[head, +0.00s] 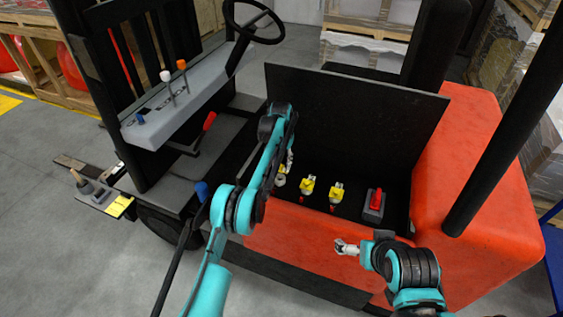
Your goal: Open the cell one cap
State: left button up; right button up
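An orange forklift has an open battery compartment (352,215) with a raised dark lid (350,110). Two yellow caps (307,186) and (336,191) stand in a row inside, each with red below it. At the left end of the row a pale round fitting (279,181) with a bit of yellow shows partly behind my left arm. My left gripper (288,164) is right at this fitting, small and partly covered by the arm; whether it touches or grips is unclear. My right gripper (341,247) is in front of the compartment, apart from the caps, its fingers spread and empty.
A red-handled grey block (374,205) sits at the right of the compartment. The steering wheel (254,18) and lever console (165,105) are at upper left. A dark post (510,125) rises at right.

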pick_arm(q)
jog(key=shift+r, duration=3.8)
jog(key=shift+w+t, duration=0.25)
jog(key=shift+t, duration=0.05)
jog(key=shift+w+f+t, duration=0.1)
jog(key=shift+t, duration=0.2)
jog(key=shift+a+f+t+h, duration=0.1)
jog(key=shift+a+t+h, duration=0.05)
jog(key=shift+t+h, duration=0.2)
jog(key=f, duration=0.2)
jog(key=s+f+t+b, duration=0.1)
jog(key=f, duration=0.2)
jog(key=f+t+b, duration=0.1)
jog(key=f, duration=0.1)
jog(key=shift+s+f+h, duration=0.15)
jog(key=shift+f+h, duration=0.05)
jog(key=shift+h, duration=0.15)
grip_shut()
